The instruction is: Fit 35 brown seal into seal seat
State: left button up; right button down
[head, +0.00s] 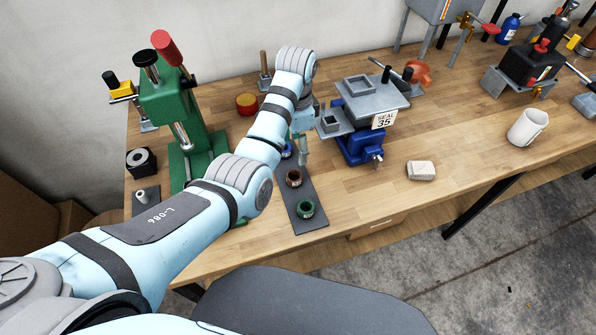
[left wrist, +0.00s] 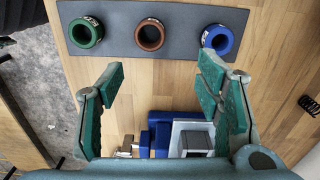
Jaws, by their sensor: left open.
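The brown seal (head: 294,183) is a short ring on a dark mat (head: 288,198), between a green ring (head: 305,214) and a blue ring (head: 287,154). In the left wrist view the brown seal (left wrist: 150,48) shows at the top, beyond the fingertips. My left gripper (head: 303,150) is just above the mat near the blue and brown rings, open and empty. Its green-padded fingers (left wrist: 160,70) are spread wide. A grey fixture (head: 385,101) labelled "SEAL 35" sits on a blue vise, with square recesses; I cannot tell which is the seat. My right gripper is not in view.
A green press (head: 165,101) stands left of my left arm. The blue vise (head: 362,145) is close to the gripper's right. The bench front between mat and block is clear.

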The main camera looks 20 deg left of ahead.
aim_at(295, 174)
pick_arm(q)
jog(key=s+f, duration=0.1)
jog(key=f, duration=0.1)
jog(key=s+f, duration=0.1)
jog(key=shift+s+a+f, duration=0.2)
jog(key=shift+s+f, duration=0.1)
jog(key=shift+f, duration=0.05)
jog(key=f, duration=0.5)
jog(key=shift+w+f+b, duration=0.15)
jog(key=shift+w+b, duration=0.2)
jog(key=shift+b, duration=0.05)
jog(key=shift+w+d+f, duration=0.1)
jog(key=shift+f, duration=0.2)
jog(key=shift+r, duration=0.15)
jog(key=shift+s+r, duration=0.1)
jog(key=shift+s, duration=0.15)
jog(key=c, duration=0.3)
jog(key=shift+s, duration=0.1)
jog(key=c, duration=0.7)
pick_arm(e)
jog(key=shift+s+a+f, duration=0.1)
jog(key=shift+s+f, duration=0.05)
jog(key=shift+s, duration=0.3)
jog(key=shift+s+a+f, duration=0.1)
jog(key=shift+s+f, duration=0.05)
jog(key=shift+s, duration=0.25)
